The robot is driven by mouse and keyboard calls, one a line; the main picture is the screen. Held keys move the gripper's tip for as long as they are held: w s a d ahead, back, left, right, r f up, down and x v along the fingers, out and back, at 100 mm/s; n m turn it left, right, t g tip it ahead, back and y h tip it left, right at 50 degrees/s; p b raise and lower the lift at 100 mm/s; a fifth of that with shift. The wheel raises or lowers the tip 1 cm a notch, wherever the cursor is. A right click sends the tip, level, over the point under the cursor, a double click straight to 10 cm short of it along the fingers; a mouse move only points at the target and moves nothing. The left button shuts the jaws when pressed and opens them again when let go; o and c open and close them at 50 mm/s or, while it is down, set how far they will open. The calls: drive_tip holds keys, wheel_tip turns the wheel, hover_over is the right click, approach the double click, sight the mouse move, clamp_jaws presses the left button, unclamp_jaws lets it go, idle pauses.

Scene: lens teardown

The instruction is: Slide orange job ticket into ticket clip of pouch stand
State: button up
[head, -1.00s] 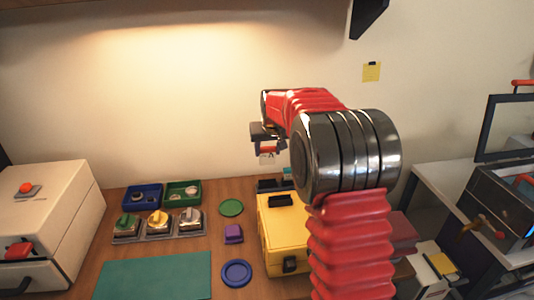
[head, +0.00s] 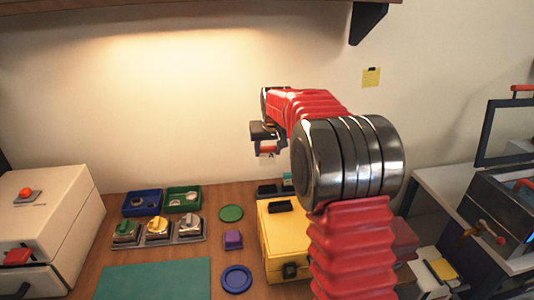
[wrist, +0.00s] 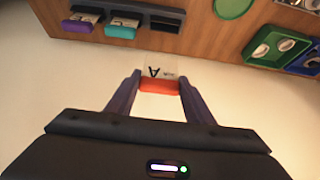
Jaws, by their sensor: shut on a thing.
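My gripper (wrist: 160,88) is shut on the orange job ticket (wrist: 159,86), with one finger at each side of its orange end. A pale part marked with a black "A" extends beyond the fingers. In the head view my gripper (head: 266,149) hangs in the air before the wall, above the back of the bench. I cannot make out the ticket clip.
A yellow case (head: 283,236) stands in front of the stand. To the left are a green disc (head: 231,213), a purple block (head: 233,239), a blue ring dish (head: 237,278) and the blue (head: 142,203) and green (head: 182,199) trays. The wall is close behind my gripper.

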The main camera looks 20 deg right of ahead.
drive_tip(key=shift+r, duration=1.35)
drive_tip(key=shift+d, duration=0.25)
drive_tip(key=s+d+f+m+h, duration=0.1)
drive_tip(key=s+d+m, duration=0.1)
drive_tip(key=s+d, duration=0.5)
drive_tip(key=s+d+m+h, duration=0.1)
drive_tip(key=s+d, duration=0.1)
drive_tip(key=d, duration=0.8)
drive_tip(key=s+d+f+n+y, duration=0.1)
drive_tip(key=s+d+f, duration=0.3)
drive_tip(key=s, duration=0.4)
drive_tip(key=s+d+f+n+y, duration=0.1)
drive_tip(key=s+d+f, duration=0.3)
drive_tip(key=s, duration=0.4)
drive_tip(key=shift+s+d+f+n, duration=0.15)
drive_tip(key=shift+d+f+n, duration=0.25)
drive_tip(key=shift+d, duration=0.4)
